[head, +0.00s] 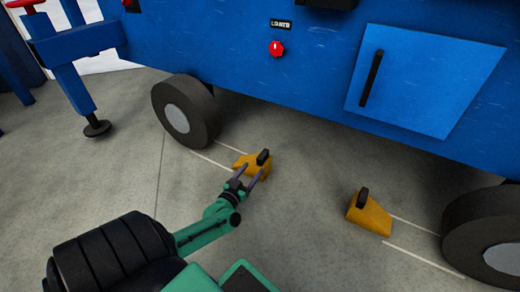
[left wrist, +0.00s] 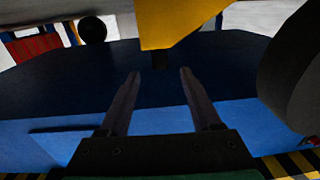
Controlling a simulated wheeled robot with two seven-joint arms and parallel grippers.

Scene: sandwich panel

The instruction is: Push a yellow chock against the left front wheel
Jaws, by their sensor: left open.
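A yellow chock (head: 243,163) with a black handle (head: 263,157) lies on the floor to the right of the left front wheel (head: 185,110), with a gap between them. My left gripper (head: 253,170) is open, its two fingertips at the near side of this chock's handle. In the left wrist view the chock (left wrist: 175,22) is at the top, and its handle (left wrist: 160,60) shows just beyond and between the spread fingertips (left wrist: 160,75). I cannot tell whether the fingers touch it. The dark wheel (left wrist: 298,70) is at the right edge there. My right gripper is not in view.
A second yellow chock (head: 370,215) lies to the right, near the other wheel (head: 485,235). The blue machine body (head: 310,90) overhangs the floor behind. A blue support leg with a black foot (head: 97,128) stands at left. White lines mark the floor by both wheels.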

